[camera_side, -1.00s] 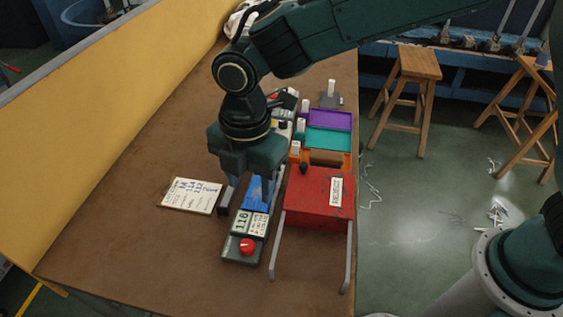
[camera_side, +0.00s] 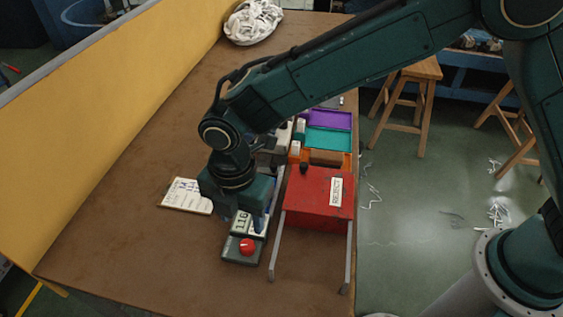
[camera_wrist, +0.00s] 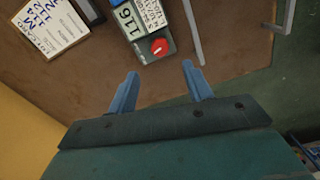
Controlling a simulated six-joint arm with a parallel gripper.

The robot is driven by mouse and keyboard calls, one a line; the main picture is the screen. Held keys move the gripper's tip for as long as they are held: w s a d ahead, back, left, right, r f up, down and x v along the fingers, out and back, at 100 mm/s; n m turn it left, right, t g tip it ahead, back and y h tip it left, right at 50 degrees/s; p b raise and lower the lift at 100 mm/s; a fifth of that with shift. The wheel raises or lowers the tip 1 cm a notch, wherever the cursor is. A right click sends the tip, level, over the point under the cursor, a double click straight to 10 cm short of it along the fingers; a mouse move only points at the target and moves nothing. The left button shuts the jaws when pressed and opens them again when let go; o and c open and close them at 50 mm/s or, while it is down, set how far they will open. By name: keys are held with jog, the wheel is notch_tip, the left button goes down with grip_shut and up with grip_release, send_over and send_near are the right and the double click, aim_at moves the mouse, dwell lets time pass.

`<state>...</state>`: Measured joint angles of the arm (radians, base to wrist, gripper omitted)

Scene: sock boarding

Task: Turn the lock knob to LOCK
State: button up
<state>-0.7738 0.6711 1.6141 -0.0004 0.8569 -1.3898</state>
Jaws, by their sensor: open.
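The lock knob (camera_side: 247,245) is a round red knob on the near end of a dark grey control box (camera_side: 232,256). In the wrist view the knob (camera_wrist: 159,46) has a pale mark across it and lies above the gap between my fingers.
A red box marked REJECT (camera_side: 317,198) with grey rails (camera_side: 348,262) stands right of the control box. A printed card (camera_side: 188,196) lies to the left. Purple (camera_side: 330,119) and teal (camera_side: 328,138) trays are farther back. The brown table is clear in front.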

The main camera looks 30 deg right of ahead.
aim_at(246, 245)
notch_tip(246, 245, down, 9)
jog(key=shift+f, duration=0.15)
dwell(0.4)
jog(key=shift+c, duration=0.2)
jog(key=c, duration=0.9)
